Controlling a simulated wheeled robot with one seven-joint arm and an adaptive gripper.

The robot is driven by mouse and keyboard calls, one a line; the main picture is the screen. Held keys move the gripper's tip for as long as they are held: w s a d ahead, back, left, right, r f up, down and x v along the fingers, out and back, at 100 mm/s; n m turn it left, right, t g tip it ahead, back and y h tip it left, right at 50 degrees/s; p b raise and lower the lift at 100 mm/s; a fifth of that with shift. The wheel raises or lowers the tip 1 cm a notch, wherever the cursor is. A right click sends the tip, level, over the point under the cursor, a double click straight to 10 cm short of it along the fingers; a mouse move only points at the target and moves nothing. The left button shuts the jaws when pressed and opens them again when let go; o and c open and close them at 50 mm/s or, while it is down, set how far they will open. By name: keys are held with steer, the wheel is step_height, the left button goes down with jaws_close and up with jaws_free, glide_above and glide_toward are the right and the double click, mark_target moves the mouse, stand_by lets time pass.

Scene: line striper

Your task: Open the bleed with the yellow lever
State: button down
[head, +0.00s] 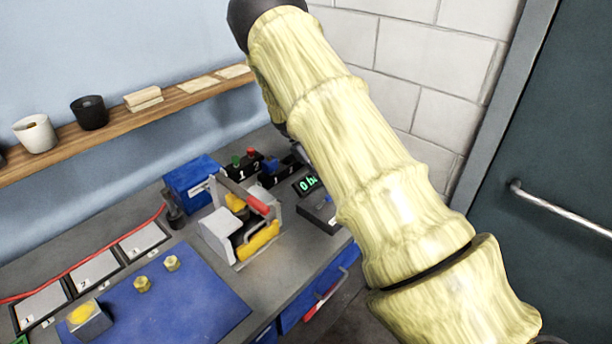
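A compact grey-white unit (218,237) stands on the grey bench, left of my arm in the head view. It has a metal bar with a red end (257,205), a yellow part (236,203) near its top and a yellow cylinder-shaped part (259,241) at its front. I cannot tell which yellow part is the lever, or whether the bleed is open. A display (307,185) beside it reads "0 ba", with the rest hidden by my arm. My sleeved arm crosses the view, and my gripper cannot be made out.
A blue box (191,182) and a black holder marked 1 and 2 (245,163) stand behind the unit. A blue mat (180,306) holds two brass nuts (143,284). A wooden shelf (170,109) runs along the wall. A dark door (560,130) is at right.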

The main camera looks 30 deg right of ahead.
stand_by(0.5)
steer(key=c, duration=1.3)
jaws_free()
steer(key=shift+w+f+g, duration=0.15)
steer(key=shift+g, duration=0.15)
steer(key=shift+c, duration=0.2)
steer(key=v, duration=1.2)
